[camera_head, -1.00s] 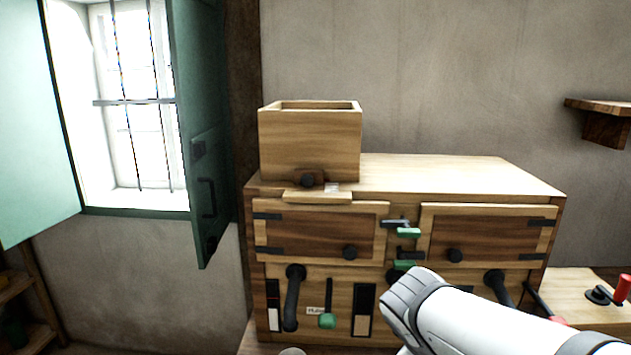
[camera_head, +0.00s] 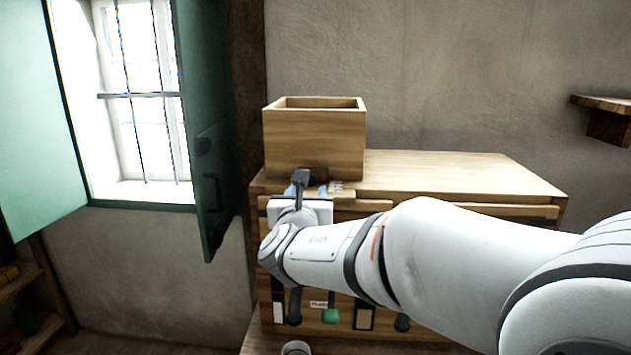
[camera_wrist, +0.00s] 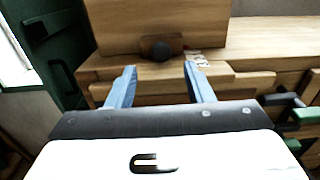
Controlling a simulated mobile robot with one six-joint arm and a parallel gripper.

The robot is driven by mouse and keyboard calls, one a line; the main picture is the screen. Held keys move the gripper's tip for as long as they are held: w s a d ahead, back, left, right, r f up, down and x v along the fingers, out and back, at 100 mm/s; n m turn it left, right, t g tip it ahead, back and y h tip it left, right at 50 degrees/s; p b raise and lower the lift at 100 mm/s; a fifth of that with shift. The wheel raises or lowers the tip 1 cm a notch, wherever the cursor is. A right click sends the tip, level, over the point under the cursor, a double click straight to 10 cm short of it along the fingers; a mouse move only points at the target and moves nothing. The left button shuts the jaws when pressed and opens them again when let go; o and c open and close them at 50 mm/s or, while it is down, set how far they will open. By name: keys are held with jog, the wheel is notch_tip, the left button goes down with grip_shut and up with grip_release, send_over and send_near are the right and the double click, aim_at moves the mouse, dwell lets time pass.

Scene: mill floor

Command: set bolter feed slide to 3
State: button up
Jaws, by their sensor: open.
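The wooden hopper box (camera_head: 315,140) stands on the left end of the bolter cabinet top (camera_head: 450,172). At the foot of its front is a round dark knob (camera_wrist: 160,48) on a wooden slide, plain in the wrist view. A small pale marked label (camera_wrist: 197,56) lies just right of the knob; its marks are too blurred to read. My gripper (camera_wrist: 161,78) is open and empty, its two blue fingers pointing toward the knob, one on either side of its line. In the head view, my wrist hides most of the knob and slide.
A green shutter (camera_head: 208,130) stands open at the left by the window. Green-tipped levers (camera_wrist: 303,117) stick out at the right of the wrist view. My arm covers much of the cabinet front. A wall shelf (camera_head: 605,115) is at the far right.

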aim_at(311, 180)
jog(key=w, duration=0.3)
jog(key=w+p, duration=0.1)
jog(key=w, duration=0.2)
jog(key=shift+w+d+f, duration=0.1)
jog(key=shift+w+d, duration=0.1)
jog(key=shift+w, duration=0.05)
grip_shut()
dwell(0.3)
